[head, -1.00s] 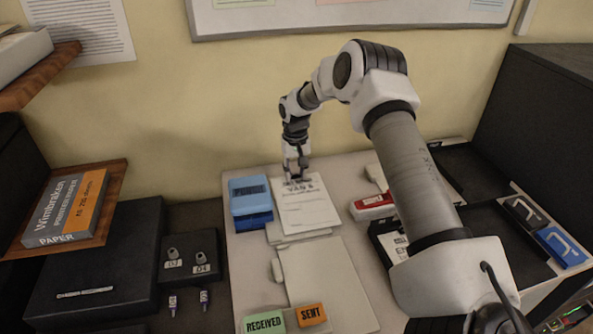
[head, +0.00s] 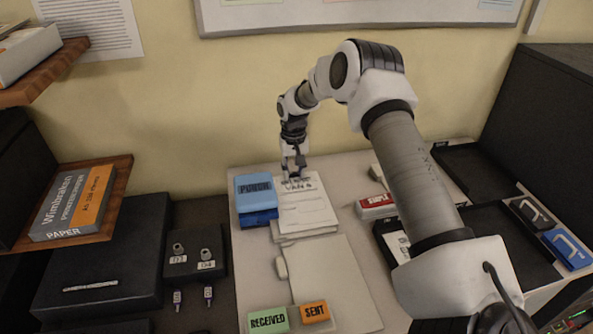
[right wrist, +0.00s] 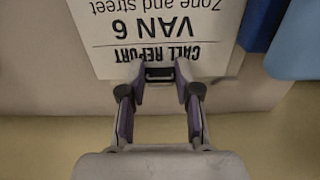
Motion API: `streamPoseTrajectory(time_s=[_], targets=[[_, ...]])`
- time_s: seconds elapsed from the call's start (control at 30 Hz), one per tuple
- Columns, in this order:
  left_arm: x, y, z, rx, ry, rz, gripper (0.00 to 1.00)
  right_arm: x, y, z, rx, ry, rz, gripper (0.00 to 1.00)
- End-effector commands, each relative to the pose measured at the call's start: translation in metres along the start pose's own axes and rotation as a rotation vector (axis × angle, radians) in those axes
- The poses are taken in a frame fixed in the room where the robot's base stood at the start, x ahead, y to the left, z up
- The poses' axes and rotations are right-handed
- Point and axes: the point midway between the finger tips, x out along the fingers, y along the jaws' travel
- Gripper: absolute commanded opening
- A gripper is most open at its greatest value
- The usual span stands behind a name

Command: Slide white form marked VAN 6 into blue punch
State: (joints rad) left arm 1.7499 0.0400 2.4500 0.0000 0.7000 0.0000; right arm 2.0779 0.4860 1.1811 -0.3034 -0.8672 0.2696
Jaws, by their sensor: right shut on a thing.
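The white form marked VAN 6 (head: 304,207) lies almost flat at the back of the desk, printed "CALL REPORT" along its top edge. My right gripper (head: 294,174) is shut on that top edge. In the right wrist view, the fingertips (right wrist: 160,74) pinch the form (right wrist: 205,62) at the heading. The blue punch (head: 256,193) stands just left of the form. In the right wrist view, the punch (right wrist: 296,45) is beside the form's edge with a narrow gap. Whether any edge is in its slot is hidden. My left gripper is not in view.
A pale pad or stack (head: 318,232) lies under the form, with a beige folder (head: 330,280) in front. Green RECEIVED (head: 268,320) and orange SENT (head: 315,313) blocks sit at the front. The wall is close behind.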

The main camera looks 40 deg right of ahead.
Motion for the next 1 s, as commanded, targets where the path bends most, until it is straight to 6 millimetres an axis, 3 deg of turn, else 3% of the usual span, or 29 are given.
streamPoseTrajectory(time_s=[1.0], targets=[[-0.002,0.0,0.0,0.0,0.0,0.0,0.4,0.001,-0.014,0.0,0.0,0.0,0.0,0.02]])
